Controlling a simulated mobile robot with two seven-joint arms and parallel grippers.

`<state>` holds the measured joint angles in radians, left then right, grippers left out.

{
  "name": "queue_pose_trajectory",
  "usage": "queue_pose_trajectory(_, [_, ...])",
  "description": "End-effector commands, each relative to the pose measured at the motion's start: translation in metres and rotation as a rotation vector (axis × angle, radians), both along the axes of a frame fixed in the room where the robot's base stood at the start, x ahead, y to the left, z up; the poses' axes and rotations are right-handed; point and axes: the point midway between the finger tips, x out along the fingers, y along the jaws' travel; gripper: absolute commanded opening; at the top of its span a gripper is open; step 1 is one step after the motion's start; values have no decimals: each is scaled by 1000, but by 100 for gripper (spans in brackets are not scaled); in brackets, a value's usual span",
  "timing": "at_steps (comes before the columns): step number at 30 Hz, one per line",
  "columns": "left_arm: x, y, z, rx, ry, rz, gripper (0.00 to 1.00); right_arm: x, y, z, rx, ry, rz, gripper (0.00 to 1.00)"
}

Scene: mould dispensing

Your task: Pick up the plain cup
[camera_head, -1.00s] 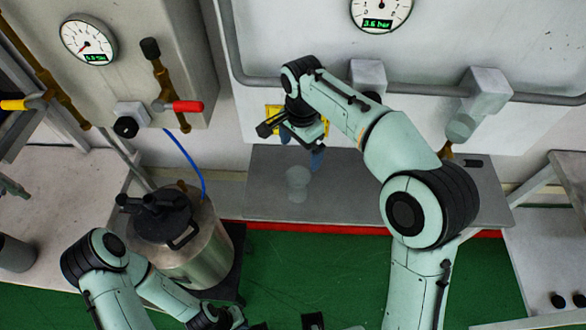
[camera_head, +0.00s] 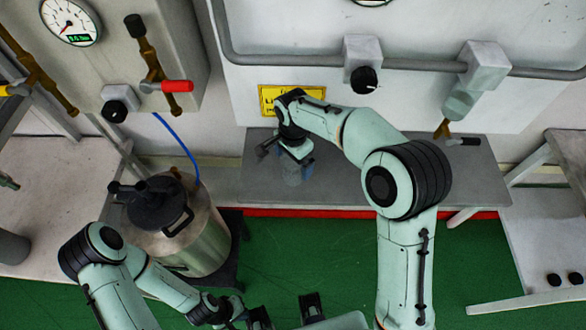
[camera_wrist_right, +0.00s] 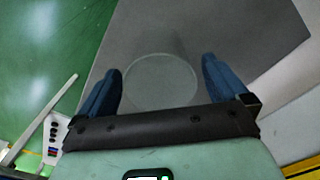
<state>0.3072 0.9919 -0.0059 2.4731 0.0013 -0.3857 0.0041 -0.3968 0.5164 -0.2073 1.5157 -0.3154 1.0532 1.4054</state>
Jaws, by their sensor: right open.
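The plain cup (camera_head: 292,176) is clear and faint, standing on the grey bench top. My right gripper (camera_head: 284,160) is over it in the head view, reaching down. In the right wrist view the cup's round rim (camera_wrist_right: 160,80) shows between the two blue fingers of my right gripper (camera_wrist_right: 160,88). The fingers are spread, one on each side of the cup, with a visible gap at each side. My left gripper (camera_head: 240,314) is low at the bottom edge of the head view, away from the cup; its fingers are not clear.
The grey bench (camera_head: 400,180) is mostly bare around the cup. A dispensing nozzle (camera_head: 445,128) hangs above its right part. A steel pressure vessel (camera_head: 195,240) with a blue hose stands left of the bench. A yellow label (camera_head: 290,98) is on the cabinet behind.

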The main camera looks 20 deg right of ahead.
Motion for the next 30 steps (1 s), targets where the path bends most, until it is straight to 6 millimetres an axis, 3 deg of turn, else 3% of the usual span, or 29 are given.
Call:
queue_pose_trajectory(8, [0, 0, 0, 0, 0, 0, 0, 0, 0, -4, 0, 0, 0, 100])
queue_pose_trajectory(13, [0, 0, 0, 0, 0, 0, 0, 0, 0, -4, 1, 0, 0, 48])
queue_pose_trajectory(23, [0, 0, 0, 0, 0, 0, 0, 0, 0, -3, 0, -1, 0, 46])
queue_pose_trajectory(30, [1, 0, 2, 0, -1, 0, 0, 1, 0, 16, 1, -3, 0, 46])
